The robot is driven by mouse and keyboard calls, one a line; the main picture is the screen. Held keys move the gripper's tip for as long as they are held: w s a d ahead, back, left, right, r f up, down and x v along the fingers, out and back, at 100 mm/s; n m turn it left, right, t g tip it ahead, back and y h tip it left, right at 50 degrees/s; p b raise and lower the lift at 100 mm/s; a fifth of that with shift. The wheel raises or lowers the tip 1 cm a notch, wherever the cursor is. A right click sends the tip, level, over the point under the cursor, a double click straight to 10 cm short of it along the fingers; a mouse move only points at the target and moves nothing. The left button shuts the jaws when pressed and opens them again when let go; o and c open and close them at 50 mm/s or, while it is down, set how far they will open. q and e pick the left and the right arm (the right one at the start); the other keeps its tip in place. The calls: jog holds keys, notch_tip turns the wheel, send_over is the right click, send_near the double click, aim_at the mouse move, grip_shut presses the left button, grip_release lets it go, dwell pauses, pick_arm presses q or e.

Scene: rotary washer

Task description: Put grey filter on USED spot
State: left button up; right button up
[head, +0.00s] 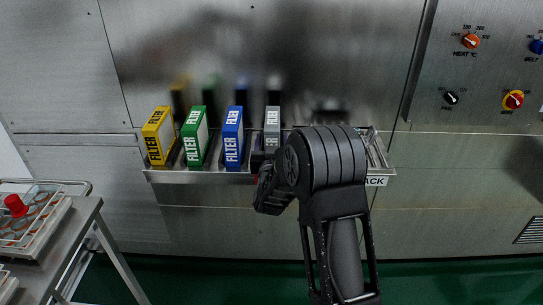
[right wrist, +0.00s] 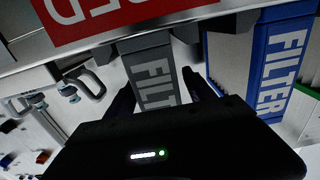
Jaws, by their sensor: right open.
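The grey filter (head: 272,128) stands upright in the wall rack, at the right end of the row of filters. My right arm hides its lower part in the head view. In the right wrist view the grey filter (right wrist: 152,72) shows between the two dark fingers of my right gripper (right wrist: 158,88). The fingers are open, one on each side of it; I cannot tell whether they touch it. A red sign (right wrist: 90,14) with white letters, partly cut off and ending in "ED", is at the top of the right wrist view. My left gripper is not in view.
Blue (head: 233,138), green (head: 195,137) and yellow (head: 158,137) filters stand left of the grey one in the metal rack (head: 200,176). The blue filter is close beside my right gripper. A metal cart (head: 50,250) stands at lower left. Control knobs (head: 470,41) are at upper right.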

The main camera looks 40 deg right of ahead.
jog(key=b+v, duration=0.1)
jog(key=v, duration=1)
dwell(0.4)
jog(key=s+a+f+n+g+y, duration=0.2)
jog(key=a+f+y, duration=0.2)
jog(key=a+f, duration=0.5)
jog(key=s+a+f+n+g+y, duration=0.15)
jog(key=a+f+y, duration=0.35)
jog(key=f, duration=0.9)
jog(key=s+a+f+n+g+y, duration=0.1)
jog(key=s+a+f+g+y, duration=0.2)
jog(key=s+a, duration=0.7)
jog(key=s+a+f+n+g+y, duration=0.1)
jog(key=s+a+f+g+y, duration=0.2)
jog(key=s+a+f+g, duration=0.4)
jog(key=s+a+f, duration=0.3)
jog(key=s+f, duration=0.1)
jog(key=s, duration=0.2)
jog(key=shift+s+a+f, duration=0.35)
jog(key=shift+f, duration=0.05)
